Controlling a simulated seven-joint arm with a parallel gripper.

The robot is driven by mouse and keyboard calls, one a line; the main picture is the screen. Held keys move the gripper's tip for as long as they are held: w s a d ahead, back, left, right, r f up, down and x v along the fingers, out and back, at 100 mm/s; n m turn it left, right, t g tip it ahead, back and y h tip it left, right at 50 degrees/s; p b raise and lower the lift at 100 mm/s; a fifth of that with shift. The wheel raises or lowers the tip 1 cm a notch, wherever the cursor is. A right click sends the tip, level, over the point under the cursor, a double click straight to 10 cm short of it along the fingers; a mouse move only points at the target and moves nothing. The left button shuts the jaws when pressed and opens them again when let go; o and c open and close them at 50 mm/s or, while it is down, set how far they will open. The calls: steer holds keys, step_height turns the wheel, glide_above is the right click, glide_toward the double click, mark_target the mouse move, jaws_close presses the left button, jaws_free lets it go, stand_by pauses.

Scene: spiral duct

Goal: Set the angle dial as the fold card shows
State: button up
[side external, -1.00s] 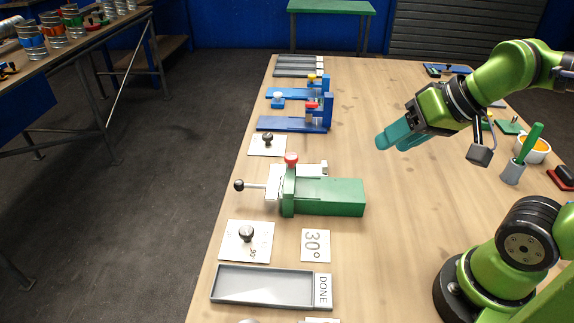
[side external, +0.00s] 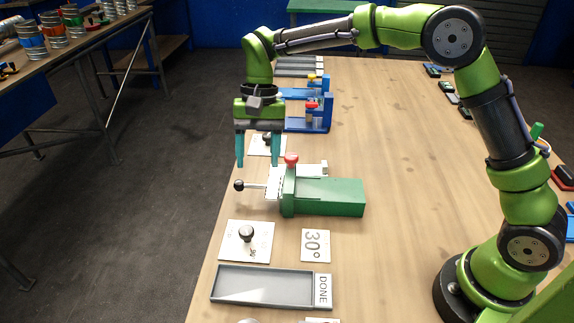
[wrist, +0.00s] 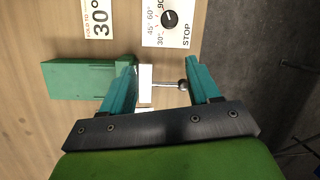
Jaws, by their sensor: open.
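The fold card (side external: 315,245) is a white card reading 30°; it also shows in the wrist view (wrist: 97,17). The angle dial is a black knob (side external: 247,233) on a white plate left of the card. In the wrist view the dial knob (wrist: 170,19) has 30°, 45°, 60° and 90 marked around it, with STOP printed on the plate. I cannot tell for sure which mark it points to. My gripper (side external: 258,163) is open and empty, pointing down above the green folding device's (side external: 330,196) handle end, away from the dial. Its fingers (wrist: 160,75) show in the wrist view.
A ball-ended lever (side external: 239,186) and a red knob (side external: 291,158) stick out of the green device. Another knob plate (side external: 257,152) lies behind my fingers. A grey tray labelled DONE (side external: 262,303) is in front. Blue fixtures (side external: 318,117) stand farther back. The table's middle is clear.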

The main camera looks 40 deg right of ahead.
steer(key=w+a+m, duration=0.1)
steer(key=m+g, duration=0.1)
steer(key=m, duration=0.1)
glide_toward(246, 229)
steer(key=x, duration=0.8)
steer(key=shift+s+a+f, duration=0.1)
steer(key=shift+f, duration=0.1)
steer(key=c, duration=1)
